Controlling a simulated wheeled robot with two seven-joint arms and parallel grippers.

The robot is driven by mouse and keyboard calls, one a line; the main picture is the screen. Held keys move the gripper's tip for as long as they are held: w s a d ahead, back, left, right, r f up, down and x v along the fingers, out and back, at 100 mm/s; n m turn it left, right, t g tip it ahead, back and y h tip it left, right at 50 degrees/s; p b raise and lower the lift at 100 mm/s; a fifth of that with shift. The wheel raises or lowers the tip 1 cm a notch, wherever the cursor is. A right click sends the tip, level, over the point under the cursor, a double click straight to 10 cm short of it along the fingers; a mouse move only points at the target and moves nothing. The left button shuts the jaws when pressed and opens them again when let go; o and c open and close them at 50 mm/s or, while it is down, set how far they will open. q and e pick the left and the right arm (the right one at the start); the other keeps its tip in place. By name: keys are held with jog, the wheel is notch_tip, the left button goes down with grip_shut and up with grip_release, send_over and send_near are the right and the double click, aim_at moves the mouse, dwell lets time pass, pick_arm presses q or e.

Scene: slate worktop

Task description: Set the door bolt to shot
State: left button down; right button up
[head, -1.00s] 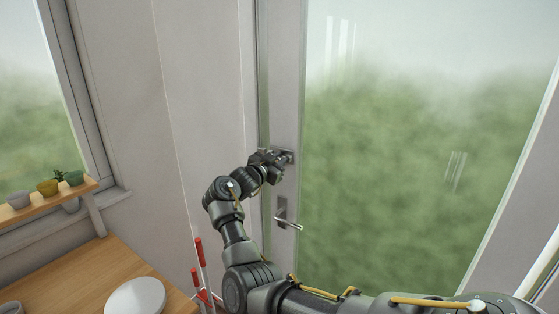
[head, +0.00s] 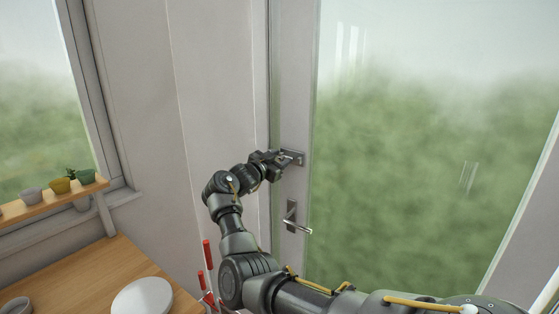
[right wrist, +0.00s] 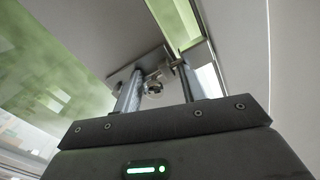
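The door bolt (head: 294,157) is a small metal plate with a fitting on the door's left stile, above the lever handle. In the right wrist view its plate (right wrist: 122,74) and a round shiny knob (right wrist: 153,88) show between my fingers. My right gripper (head: 280,158) is at the bolt, covering its left part in the head view. In the right wrist view the right gripper (right wrist: 157,88) has its fingers apart on either side of the knob, with a visible gap on the right. Whether the bolt is shot is hard to tell. My left gripper is out of view.
The door's lever handle (head: 295,220) sits below the bolt. A glass pane (head: 420,170) fills most of the door. At lower left are a wooden worktop (head: 75,275) with a white plate (head: 142,297), a shelf (head: 50,203) with small pots, and red-handled tools (head: 207,255).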

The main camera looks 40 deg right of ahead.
jog(key=shift+s, duration=0.1)
jog(key=shift+s+a+f+b, duration=0.1)
jog(key=shift+a+b, duration=0.2)
jog(key=shift+a, duration=0.05)
jog(key=b+v, duration=0.3)
jog(key=v, duration=0.7)
jog(key=shift+b, duration=0.4)
